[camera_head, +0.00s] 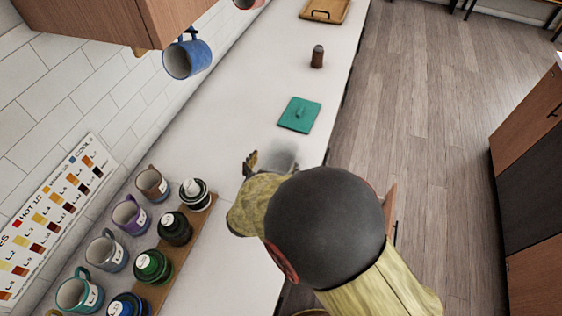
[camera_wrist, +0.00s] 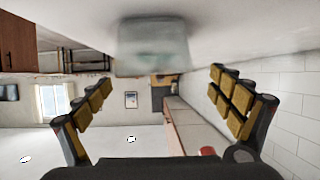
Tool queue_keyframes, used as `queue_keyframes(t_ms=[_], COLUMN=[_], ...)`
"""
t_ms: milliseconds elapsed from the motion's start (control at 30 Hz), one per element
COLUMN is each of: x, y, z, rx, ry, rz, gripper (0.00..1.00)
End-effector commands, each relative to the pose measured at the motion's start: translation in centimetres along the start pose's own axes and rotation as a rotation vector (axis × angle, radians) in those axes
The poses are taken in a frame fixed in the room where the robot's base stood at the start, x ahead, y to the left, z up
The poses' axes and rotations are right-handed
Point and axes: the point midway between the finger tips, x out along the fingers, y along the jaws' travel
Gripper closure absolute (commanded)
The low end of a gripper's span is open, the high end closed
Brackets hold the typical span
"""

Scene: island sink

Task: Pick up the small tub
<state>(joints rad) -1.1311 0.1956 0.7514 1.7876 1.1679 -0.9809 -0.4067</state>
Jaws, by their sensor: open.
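The small tub (camera_head: 284,157) is a pale grey, translucent container on the white counter, just beyond my gripper in the head view. My arm hides part of it. In the wrist view, which looks upside down, the tub (camera_wrist: 152,48) shows at the top middle against the counter. My gripper (camera_wrist: 162,78) is open, with one yellow-padded finger at each side of the picture. The tub appears ahead of the fingertips, between their lines, and nothing is held. In the head view only one fingertip shows, left of the tub.
A teal square lid or pad (camera_head: 299,114) lies beyond the tub, with a brown shaker (camera_head: 317,57) farther along. Several mugs and dark jars, including a green-topped jar (camera_head: 153,267), stand at lower left. A blue mug (camera_head: 187,56) hangs under the cabinet. Counter between these is clear.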

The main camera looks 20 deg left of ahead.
Motion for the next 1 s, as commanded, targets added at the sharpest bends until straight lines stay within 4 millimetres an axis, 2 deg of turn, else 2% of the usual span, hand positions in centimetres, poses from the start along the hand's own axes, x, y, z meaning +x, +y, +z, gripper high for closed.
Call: queue_keyframes(t_ms=[400,667,1000], x=[4.8,5.0,5.0], y=[0.7,0.7,0.7], z=[0.5,0.4,0.4], rx=[0.002,0.001,0.001], ry=[0.0,-0.001,-0.001], rz=[-0.001,-0.003,-0.003], gripper=[0.07,0.07,0.27])
